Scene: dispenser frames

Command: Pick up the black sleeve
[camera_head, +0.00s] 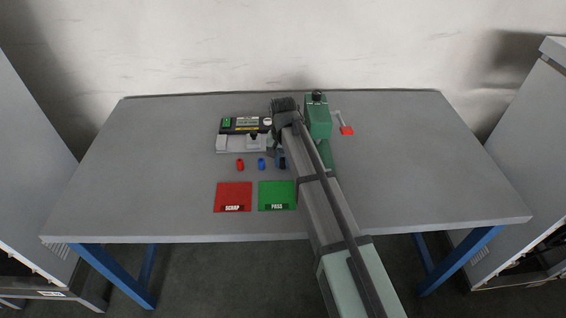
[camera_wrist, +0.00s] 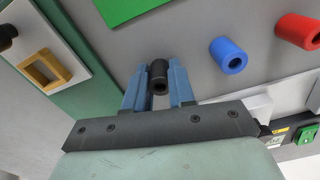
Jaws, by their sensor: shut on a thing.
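The black sleeve (camera_wrist: 158,77) is a short dark hollow cylinder. In the wrist view it sits between the two blue fingers of my gripper (camera_wrist: 159,86), which is shut on it. In the head view the black sleeve (camera_head: 282,163) shows as a small dark spot at my gripper (camera_head: 281,156), to the right of the blue sleeve. Whether it touches the table or is slightly above it, I cannot tell. My arm hides part of the area to its right.
A red SCRAP mat (camera_head: 233,192) and a green PASS mat (camera_head: 276,190) lie in front. A grey-and-black device (camera_head: 240,143) stands behind; a green machine (camera_head: 318,121) is at the right. The table's left side is clear.

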